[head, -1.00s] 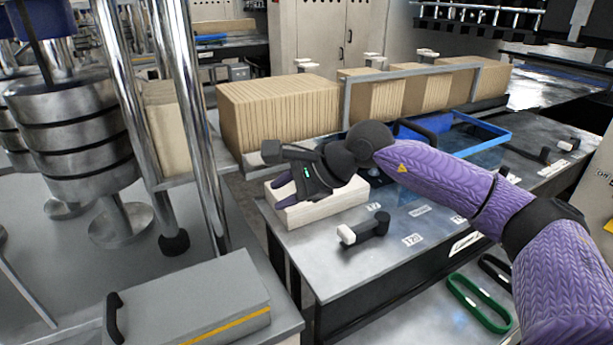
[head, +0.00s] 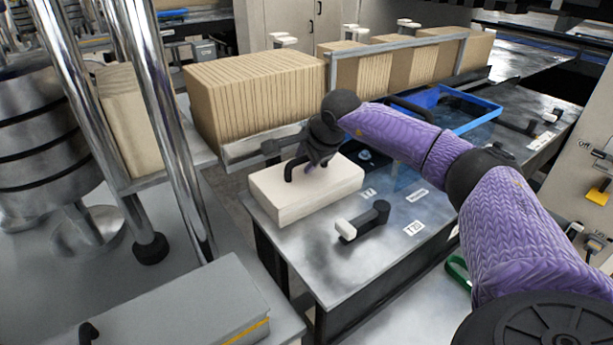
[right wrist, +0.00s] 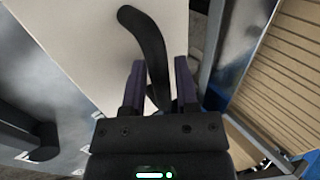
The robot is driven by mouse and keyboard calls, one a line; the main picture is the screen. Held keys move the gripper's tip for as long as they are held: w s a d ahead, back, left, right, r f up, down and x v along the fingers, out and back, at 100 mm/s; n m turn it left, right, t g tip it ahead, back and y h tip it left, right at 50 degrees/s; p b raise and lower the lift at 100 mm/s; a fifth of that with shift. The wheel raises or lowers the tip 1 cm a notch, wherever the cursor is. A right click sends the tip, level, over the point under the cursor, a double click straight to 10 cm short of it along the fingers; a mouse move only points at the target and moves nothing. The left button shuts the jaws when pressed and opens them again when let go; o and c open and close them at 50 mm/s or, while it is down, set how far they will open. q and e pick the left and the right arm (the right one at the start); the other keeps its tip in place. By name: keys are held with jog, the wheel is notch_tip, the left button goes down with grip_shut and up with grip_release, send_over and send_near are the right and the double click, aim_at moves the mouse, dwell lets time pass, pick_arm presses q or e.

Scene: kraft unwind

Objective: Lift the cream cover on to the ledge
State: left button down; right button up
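The cream cover (head: 310,195) is a flat cream block with a black handle (head: 290,172) on top. The cream top (right wrist: 75,40) fills the upper left there. A narrow grey ledge (head: 260,147) runs behind the cover. My left gripper is not in view.
A row of brown cardboard sheets (head: 255,95) stands behind the ledge, with a metal rail (head: 400,67). A black lever with a white end (head: 362,222) stands in front of the cover. A blue tray (head: 455,108) lies farther right. Chrome posts (head: 165,130) stand at left.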

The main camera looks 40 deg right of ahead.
grip_shut()
jog(key=shift+r, duration=0.1)
